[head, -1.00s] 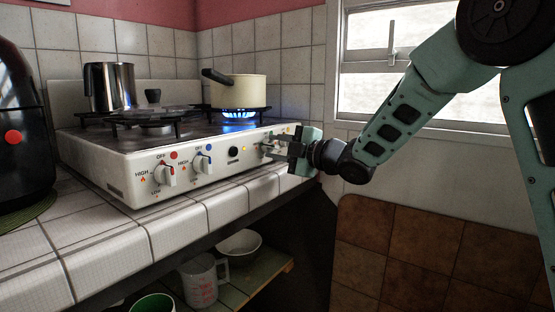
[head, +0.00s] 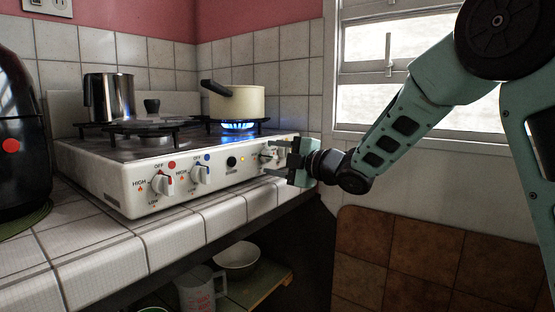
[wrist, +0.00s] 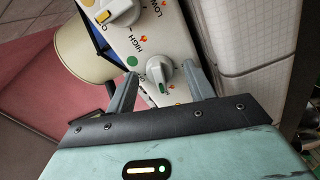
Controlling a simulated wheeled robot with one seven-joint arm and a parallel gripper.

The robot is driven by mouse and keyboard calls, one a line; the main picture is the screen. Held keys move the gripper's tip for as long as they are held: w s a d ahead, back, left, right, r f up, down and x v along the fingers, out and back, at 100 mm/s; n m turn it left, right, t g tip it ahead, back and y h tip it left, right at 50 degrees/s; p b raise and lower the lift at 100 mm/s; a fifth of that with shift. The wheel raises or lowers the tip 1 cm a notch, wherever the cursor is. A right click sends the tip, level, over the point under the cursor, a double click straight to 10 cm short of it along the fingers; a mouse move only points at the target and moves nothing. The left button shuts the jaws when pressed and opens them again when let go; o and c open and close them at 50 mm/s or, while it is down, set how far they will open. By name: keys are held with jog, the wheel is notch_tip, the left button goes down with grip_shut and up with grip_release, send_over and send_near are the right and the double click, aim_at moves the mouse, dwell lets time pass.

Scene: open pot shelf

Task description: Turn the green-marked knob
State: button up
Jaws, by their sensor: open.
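The green-marked knob (wrist: 159,74) is white and sits on the stove's front panel, with a green dot beside it in the wrist view. My gripper (wrist: 160,82) is open, with one finger on each side of this knob. Whether the fingers touch it, I cannot tell. In the head view my gripper (head: 278,158) is at the right end of the panel and largely hides this knob. The yellow-marked knob (wrist: 120,12) is just beyond the fingers in the wrist view.
The stove (head: 120,175) also has a red-marked knob (head: 162,184) and a blue-marked knob (head: 201,174). A cream pot (head: 238,102) stands over a lit blue flame. A steel jug (head: 108,97) stands at back left. The tiled counter edge (head: 180,240) runs below the panel.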

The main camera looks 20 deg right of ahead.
jog(key=shift+d, duration=0.1)
jog(key=p+v, duration=0.1)
jog(key=v, duration=1.6)
jog(key=shift+s, duration=0.15)
jog(key=s+a+f+m+g+h, duration=0.5)
jog(key=a+f+m+g+h, duration=0.15)
jog(key=a+f+m, duration=0.45)
jog(key=s+a+f+m+g+h, duration=0.1)
jog(key=s+a+f+g, duration=0.15)
jog(key=s, duration=0.55)
jog(key=s+a+f+m+g+h, duration=0.1)
jog(key=s+a+f+g, duration=0.15)
jog(key=s, duration=0.45)
jog(key=s+a+f+m+g+h, duration=0.1)
jog(key=s+f+g, duration=0.2)
jog(key=s, duration=0.5)
notch_tip(320, 180, up, 25)
jog(key=p, duration=2.5)
jog(key=shift+s+m, duration=0.15)
jog(key=shift+m, duration=0.15)
